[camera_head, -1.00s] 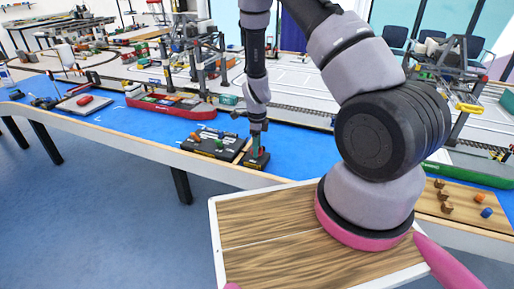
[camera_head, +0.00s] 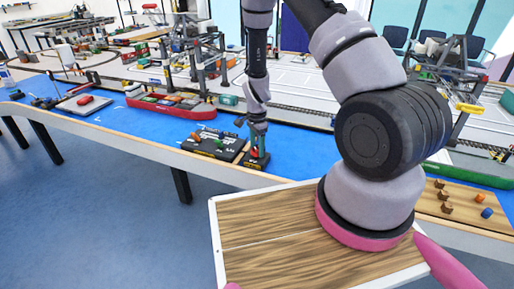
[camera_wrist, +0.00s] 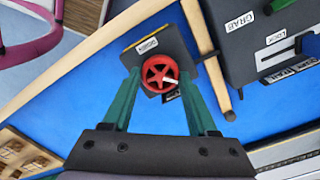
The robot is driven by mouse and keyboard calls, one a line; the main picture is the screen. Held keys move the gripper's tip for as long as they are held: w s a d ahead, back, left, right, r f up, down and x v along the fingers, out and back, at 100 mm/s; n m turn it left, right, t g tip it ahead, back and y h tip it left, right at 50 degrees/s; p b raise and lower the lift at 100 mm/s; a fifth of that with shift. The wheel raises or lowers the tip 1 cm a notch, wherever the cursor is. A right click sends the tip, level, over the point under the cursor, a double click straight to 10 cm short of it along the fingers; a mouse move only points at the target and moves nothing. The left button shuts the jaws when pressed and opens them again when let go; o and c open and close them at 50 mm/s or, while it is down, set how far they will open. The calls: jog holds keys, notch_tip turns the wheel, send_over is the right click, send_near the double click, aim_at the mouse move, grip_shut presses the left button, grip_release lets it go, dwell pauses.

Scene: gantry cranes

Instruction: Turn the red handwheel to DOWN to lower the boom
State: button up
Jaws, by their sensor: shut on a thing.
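The red handwheel (camera_wrist: 157,71) sits on a small dark control box (camera_wrist: 181,52) in the wrist view. The green fingers of my gripper (camera_wrist: 160,78) are on either side of the wheel and shut on it. A white mark on the wheel points right and slightly down in the wrist view. A white label (camera_wrist: 147,46) lies on the far side of the wheel; it seems to read DOWN. A second label nearer my gripper is mostly hidden. In the head view my gripper (camera_head: 258,150) is at the box on the blue table, and the wheel shows only as a bit of red.
A larger dark panel (camera_wrist: 262,45) with GRAB and LOCK labels, a green lever and a blue knob stands close beside the box. A wooden strip (camera_wrist: 205,45) lies between them. A red model ship (camera_head: 170,106) and crane models stand farther back.

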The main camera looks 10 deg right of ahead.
aim_at(256, 150)
jog(key=n, duration=0.7)
jog(key=shift+w, duration=0.1)
jog(key=n, duration=0.6)
jog(key=shift+n, duration=0.4)
jog(key=n, duration=0.7)
jog(key=shift+a, duration=0.1)
jog(key=n, duration=0.6)
jog(key=shift+a, duration=0.1)
jog(key=o, duration=1.4)
notch_tip(256, 150, up, 11)
jog(key=shift+f, duration=0.1)
